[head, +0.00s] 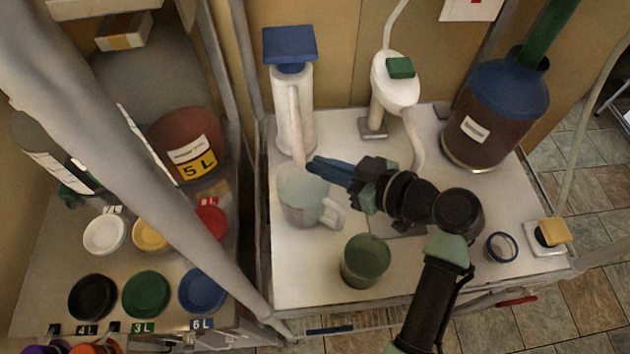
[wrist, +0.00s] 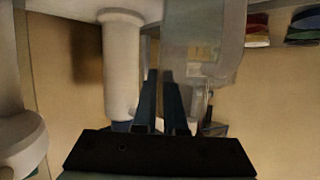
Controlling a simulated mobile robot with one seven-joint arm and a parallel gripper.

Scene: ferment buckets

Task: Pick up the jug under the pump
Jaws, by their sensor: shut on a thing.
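The jug (head: 300,212) is pale and translucent with a white handle (head: 333,213). It is upright below the spout of the white pump (head: 292,115), which has a blue top. The jug also shows as a see-through shape in the wrist view (wrist: 208,35), beside the pump's white column (wrist: 122,65). My gripper (head: 315,165) reaches in from the right, its blue fingers at the jug's upper rim. In the wrist view the fingers (wrist: 162,85) are close together at the jug's edge, shut on its wall. Whether the jug's base touches the table is not clear.
A green cup (head: 365,261) stands in front of the jug. A white tap-like fixture (head: 396,85) and a dark carboy (head: 495,110) stand behind my arm. A blue ring (head: 501,247) lies at right. Several coloured lids fill the left bench.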

